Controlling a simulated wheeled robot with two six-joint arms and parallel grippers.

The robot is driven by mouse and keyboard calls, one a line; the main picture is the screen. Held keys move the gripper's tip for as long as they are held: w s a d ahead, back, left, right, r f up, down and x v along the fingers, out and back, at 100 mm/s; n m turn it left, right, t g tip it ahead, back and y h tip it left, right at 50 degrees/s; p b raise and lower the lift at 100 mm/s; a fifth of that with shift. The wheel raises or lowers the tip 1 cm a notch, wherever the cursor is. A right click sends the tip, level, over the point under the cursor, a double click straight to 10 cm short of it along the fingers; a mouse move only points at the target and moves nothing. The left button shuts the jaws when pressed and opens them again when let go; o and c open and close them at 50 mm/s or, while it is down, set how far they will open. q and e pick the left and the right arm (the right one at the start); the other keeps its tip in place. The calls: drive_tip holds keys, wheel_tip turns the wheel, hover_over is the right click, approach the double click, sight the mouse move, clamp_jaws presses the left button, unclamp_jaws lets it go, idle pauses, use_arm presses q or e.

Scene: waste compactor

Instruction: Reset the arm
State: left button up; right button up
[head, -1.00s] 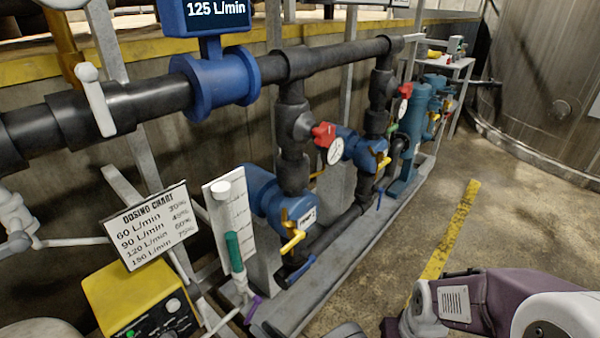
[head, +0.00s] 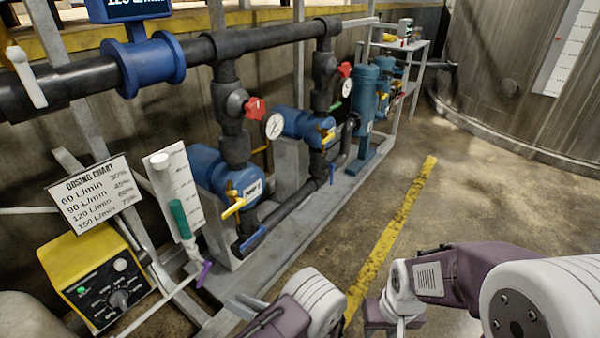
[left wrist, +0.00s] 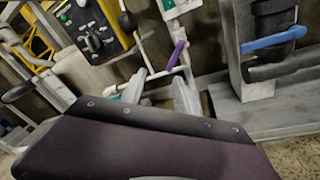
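My left arm (head: 312,300) comes in at the bottom middle of the head view. Its gripper is not clear there. In the left wrist view, the two grey fingers of my left gripper (left wrist: 160,92) stand apart past the purple arm cover, with nothing between them. A purple valve handle (left wrist: 177,54) on a white pipe shows beyond the fingers. My right arm (head: 470,275) is bent at the lower right of the head view, and its gripper is not visible.
The pipe rack has blue valves, red knobs and a yellow handle (head: 233,208). A yellow dosing box (head: 88,275) and a dosing chart (head: 95,195) stand at left. A large tank (head: 510,85) stands at the back right. Floor with a yellow line (head: 392,232) is clear.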

use_arm(q)
drive_tip(key=s+a+r+n+g, duration=0.1)
drive_tip(key=a+r+n+g, duration=0.5)
drive_tip(key=a+r+n, duration=0.15)
drive_tip(key=s+a+r+n+g+h, duration=0.1)
drive_tip(key=s+n+g+h, duration=0.1)
drive_tip(key=s+n+h, duration=0.45)
drive_tip(key=s+a+r+n+g+h, duration=0.1)
drive_tip(key=s+r+n+g+h, duration=0.1)
drive_tip(key=s+n+h, duration=0.4)
drive_tip(key=w+d+f+n+t+h+p, duration=0.1)
drive_tip(key=w+d+n+t+h+p, duration=0.2)
drive_tip(key=d+n, duration=0.65)
wheel_tip(320, 180, up, 30)
drive_tip(key=a+n+t+p, duration=0.1)
drive_tip(key=p, duration=2.8)
drive_tip(key=shift+a, duration=0.2)
drive_tip(key=shift+s+r, duration=0.1)
